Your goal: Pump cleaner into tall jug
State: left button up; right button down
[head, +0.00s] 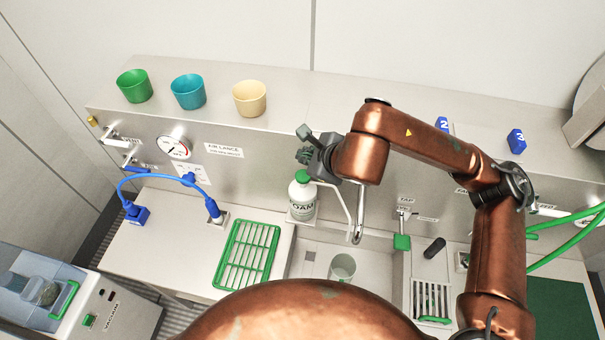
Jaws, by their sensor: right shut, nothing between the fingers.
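The cleaner bottle (302,203) is white, labelled FOAM, with a green pump top (301,177). It stands upright on a small ledge at the back left of the sink. My right gripper (304,157) is shut and empty, just above the pump top; I cannot tell whether it touches it. A clear grey jug (342,267) stands in the sink (378,272), in front and to the right of the bottle; its lower part is hidden by my body. My left gripper is not in view.
A tap spout (357,233) hangs over the sink, right of the bottle. A green rack (249,254) lies on the left counter. Green (134,87), blue (188,92) and cream (249,99) cups stand on the upper shelf. A blue hose (160,178) arches at left.

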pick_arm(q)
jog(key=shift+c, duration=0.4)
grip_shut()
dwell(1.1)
